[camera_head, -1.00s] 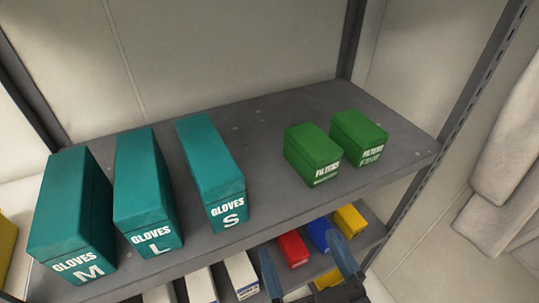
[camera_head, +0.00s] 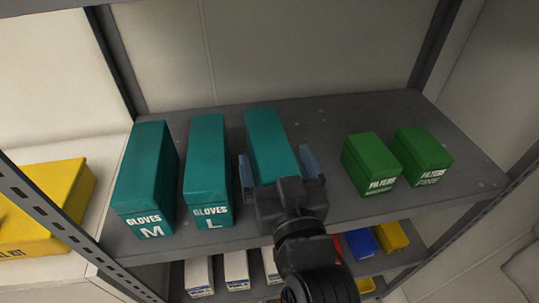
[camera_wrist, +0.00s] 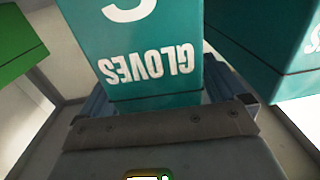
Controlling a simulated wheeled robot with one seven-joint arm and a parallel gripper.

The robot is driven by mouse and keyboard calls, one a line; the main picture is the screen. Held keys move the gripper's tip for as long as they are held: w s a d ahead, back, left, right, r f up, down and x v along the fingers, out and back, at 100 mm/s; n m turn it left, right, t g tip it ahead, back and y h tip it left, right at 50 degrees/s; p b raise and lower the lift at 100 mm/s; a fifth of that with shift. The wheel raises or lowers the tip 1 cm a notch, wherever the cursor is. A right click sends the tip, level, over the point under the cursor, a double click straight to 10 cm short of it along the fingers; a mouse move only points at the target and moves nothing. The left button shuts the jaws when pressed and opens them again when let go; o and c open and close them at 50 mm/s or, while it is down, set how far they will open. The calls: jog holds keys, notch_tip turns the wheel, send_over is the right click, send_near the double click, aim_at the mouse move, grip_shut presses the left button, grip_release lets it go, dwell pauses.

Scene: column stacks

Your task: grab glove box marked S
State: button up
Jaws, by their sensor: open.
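The teal glove box marked S (camera_head: 270,140) stands on the upper shelf, right of the other two glove boxes. In the head view its front label is hidden behind my gripper (camera_head: 281,170). My gripper is open, with one blue finger on each side of the S box. In the wrist view the box's front (camera_wrist: 140,50) fills the middle, with "GLOVES" upside down and part of the S showing, and it sits between the fingers (camera_wrist: 165,100). I cannot tell whether the fingers touch it.
Glove boxes L (camera_head: 207,170) and M (camera_head: 147,180) stand to the left; L is close to my left finger. Two green filter boxes (camera_head: 370,162) stand to the right with a gap. The grey shelf (camera_head: 310,115) has posts at its corners. Smaller boxes lie on the shelf below.

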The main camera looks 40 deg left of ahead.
jog(key=shift+w+a, duration=0.25)
jog(key=shift+a, duration=0.1)
jog(key=c, duration=1.4)
jog(key=shift+r, duration=0.15)
